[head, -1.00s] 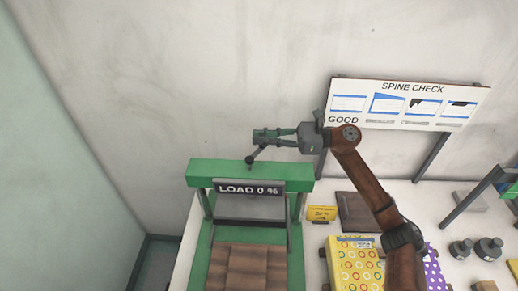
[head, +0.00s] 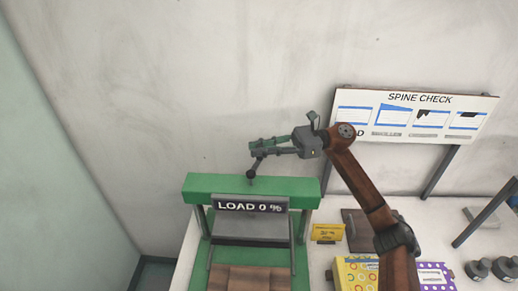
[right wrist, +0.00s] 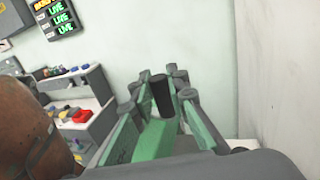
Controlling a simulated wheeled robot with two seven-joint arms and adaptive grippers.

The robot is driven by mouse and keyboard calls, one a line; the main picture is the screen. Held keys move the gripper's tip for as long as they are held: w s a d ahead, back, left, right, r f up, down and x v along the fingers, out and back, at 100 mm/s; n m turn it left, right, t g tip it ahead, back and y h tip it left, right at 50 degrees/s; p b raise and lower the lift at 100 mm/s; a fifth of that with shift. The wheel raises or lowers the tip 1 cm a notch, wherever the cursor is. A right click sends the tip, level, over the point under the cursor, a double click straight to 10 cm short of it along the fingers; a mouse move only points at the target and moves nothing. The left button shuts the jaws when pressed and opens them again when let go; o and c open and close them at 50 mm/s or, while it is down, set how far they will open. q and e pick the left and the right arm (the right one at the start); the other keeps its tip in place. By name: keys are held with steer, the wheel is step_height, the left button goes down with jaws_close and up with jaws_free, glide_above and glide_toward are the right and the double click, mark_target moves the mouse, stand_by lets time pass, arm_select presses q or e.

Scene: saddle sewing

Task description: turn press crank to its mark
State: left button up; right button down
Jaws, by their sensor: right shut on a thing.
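The green press (head: 305,190) stands at the lower middle of the head view, and its sign (head: 250,206) reads "LOAD 0 %". The dark press crank (head: 252,172) rises from the top of the green beam. My right gripper (head: 259,151) reaches in from the right above the beam and is shut on the crank's handle. In the right wrist view the dark cylindrical handle (right wrist: 163,95) stands between the green fingers. I cannot make out the crank's mark. My left gripper is not in view.
Brown slabs (head: 248,279) lie under the press. A "SPINE CHECK" board (head: 415,115) stands behind my right arm. A yellow card (head: 327,233), a patterned yellow book (head: 352,275) and dark weights (head: 478,268) are on the white table. The wall is close behind.

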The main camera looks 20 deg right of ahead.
steer(key=c, duration=1.8)
jaws_free()
steer(key=shift+c, duration=0.2)
steer(key=s+d, duration=0.1)
steer(key=d, duration=0.6)
steer(key=shift+s+d, duration=0.15)
steer(key=shift+d, duration=0.1)
steer(key=shift+c, duration=0.2)
